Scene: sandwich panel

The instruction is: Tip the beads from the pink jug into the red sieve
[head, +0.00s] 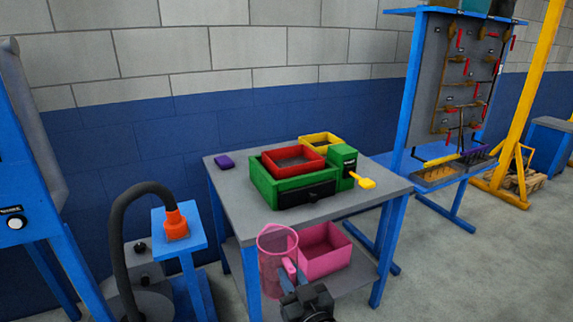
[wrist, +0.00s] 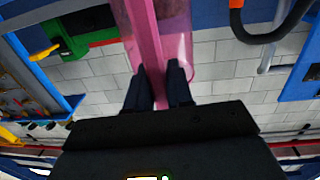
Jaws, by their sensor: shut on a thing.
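The pink jug (head: 272,268) is see-through and looks about upright in the head view, in front of the table's near edge. My gripper (head: 290,278) is shut on the jug's handle. In the wrist view the pink handle (wrist: 146,35) runs between the two dark fingers of my gripper (wrist: 160,80). I cannot make out beads in the jug. The red sieve (head: 293,160) sits on top of a green box-like machine (head: 275,194) on the table, up and to the right of the jug. The sieve's inside looks dark.
A pink bin (head: 325,252) is on the lower shelf. A black hose (head: 122,230) arches at left.

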